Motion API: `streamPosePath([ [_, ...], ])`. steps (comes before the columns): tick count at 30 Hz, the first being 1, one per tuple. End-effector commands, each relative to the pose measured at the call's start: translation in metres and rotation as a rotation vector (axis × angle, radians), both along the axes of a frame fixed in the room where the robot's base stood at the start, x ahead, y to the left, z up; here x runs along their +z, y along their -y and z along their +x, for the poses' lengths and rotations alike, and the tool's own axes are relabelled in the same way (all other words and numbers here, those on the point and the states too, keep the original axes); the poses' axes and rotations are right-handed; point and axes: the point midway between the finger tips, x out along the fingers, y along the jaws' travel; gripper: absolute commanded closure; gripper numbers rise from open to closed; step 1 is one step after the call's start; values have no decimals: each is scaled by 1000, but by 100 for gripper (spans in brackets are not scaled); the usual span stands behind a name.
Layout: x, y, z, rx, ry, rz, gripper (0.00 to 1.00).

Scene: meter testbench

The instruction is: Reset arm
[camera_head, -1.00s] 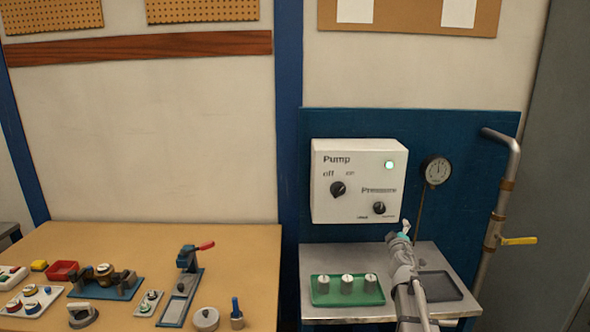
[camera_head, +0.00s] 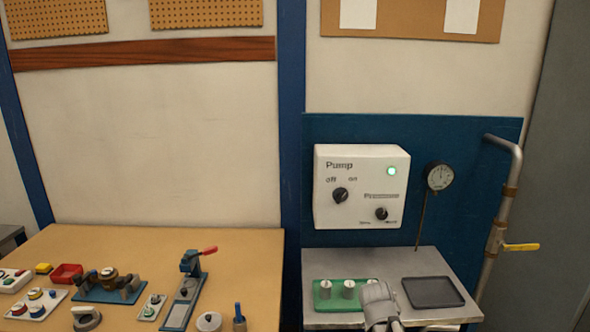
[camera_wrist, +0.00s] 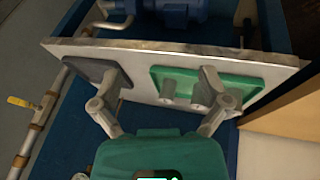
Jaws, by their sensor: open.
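My arm shows in the head view at the bottom, in front of the metal shelf (camera_head: 388,261). My gripper (camera_wrist: 158,85) is open and empty in the wrist view, its two fingers spread wide apart. The fingers stand in front of the shelf. The fingertips are not clear in the head view. The pump box (camera_head: 361,187) hangs on the blue panel above the shelf, with two black knobs and a lit green lamp (camera_head: 391,171).
A green tray (camera_head: 325,303) with metal weights and an empty dark tray (camera_head: 433,292) lie on the shelf. A gauge (camera_head: 439,176) and a pipe with a yellow-handled valve (camera_head: 520,247) are at the right. The wooden bench (camera_head: 140,241) at the left holds several devices.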

Motion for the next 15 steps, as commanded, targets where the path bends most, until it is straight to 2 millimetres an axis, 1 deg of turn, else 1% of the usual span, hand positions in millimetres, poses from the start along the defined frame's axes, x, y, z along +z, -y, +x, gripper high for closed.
streamPosePath([
  [1,-3,-13,-17,6,-54,46,4],
  [3,-8,-30,-37,17,-129,109,4],
  [6,-11,-50,-59,37,-218,183,4],
  [10,-12,-66,-78,57,-291,245,4],
  [15,-12,-73,-86,68,-324,272,4],
])
